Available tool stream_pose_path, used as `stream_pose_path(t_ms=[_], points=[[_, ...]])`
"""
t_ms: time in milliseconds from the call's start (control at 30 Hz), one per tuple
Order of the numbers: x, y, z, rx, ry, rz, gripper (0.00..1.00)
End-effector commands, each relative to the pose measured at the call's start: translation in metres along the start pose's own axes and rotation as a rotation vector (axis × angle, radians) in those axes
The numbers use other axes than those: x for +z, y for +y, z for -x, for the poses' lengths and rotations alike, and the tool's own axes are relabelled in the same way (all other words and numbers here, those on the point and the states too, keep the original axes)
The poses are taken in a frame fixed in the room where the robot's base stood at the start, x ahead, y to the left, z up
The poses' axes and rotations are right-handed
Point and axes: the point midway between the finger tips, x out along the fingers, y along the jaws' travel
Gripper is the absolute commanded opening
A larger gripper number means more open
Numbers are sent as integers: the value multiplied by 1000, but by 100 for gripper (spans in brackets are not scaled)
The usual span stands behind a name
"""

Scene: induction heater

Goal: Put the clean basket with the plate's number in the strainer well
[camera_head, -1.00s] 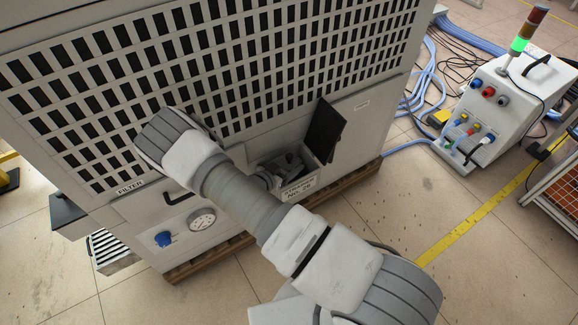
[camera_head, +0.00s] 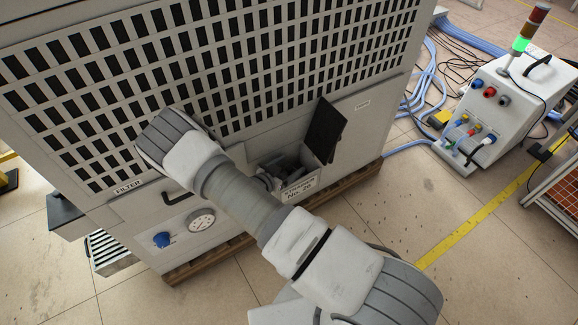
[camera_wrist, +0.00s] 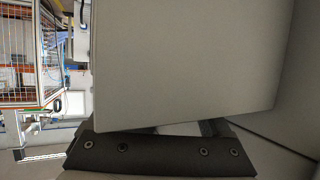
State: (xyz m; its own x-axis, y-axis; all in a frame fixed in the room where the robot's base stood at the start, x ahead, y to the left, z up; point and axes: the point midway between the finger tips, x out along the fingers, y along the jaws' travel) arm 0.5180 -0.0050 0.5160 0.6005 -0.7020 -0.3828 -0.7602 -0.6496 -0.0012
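The strainer well (camera_head: 262,160) is an opening in the front of the grey cabinet, with its dark lid (camera_head: 325,131) standing open at the right. The plate (camera_head: 300,189) below the opening appears to read "No. 26". My gripper (camera_head: 284,172) reaches down into the well, partly hidden by the front wall and my arm. Its dark mount with screws (camera_wrist: 160,155) shows in the wrist view, but its fingertips do not. I cannot see whether it holds a basket; no basket is clearly visible in either view.
A gauge (camera_head: 201,222), a blue knob (camera_head: 161,240) and a dark handle (camera_head: 178,197) are on the cabinet front. A slotted metal box (camera_head: 112,254) is at the lower left. A white unit (camera_head: 505,105) with a lit green lamp and hoses stands right. Floor between is clear.

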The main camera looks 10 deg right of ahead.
Motion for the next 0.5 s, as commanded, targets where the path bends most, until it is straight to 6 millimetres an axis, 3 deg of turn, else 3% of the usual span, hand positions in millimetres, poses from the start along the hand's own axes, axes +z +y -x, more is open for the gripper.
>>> stream_pose_path(t_ms=[300,500], points=[[-15,1,6,1,1,1,85],[-14,-1,54,-2,-1,1,85]])
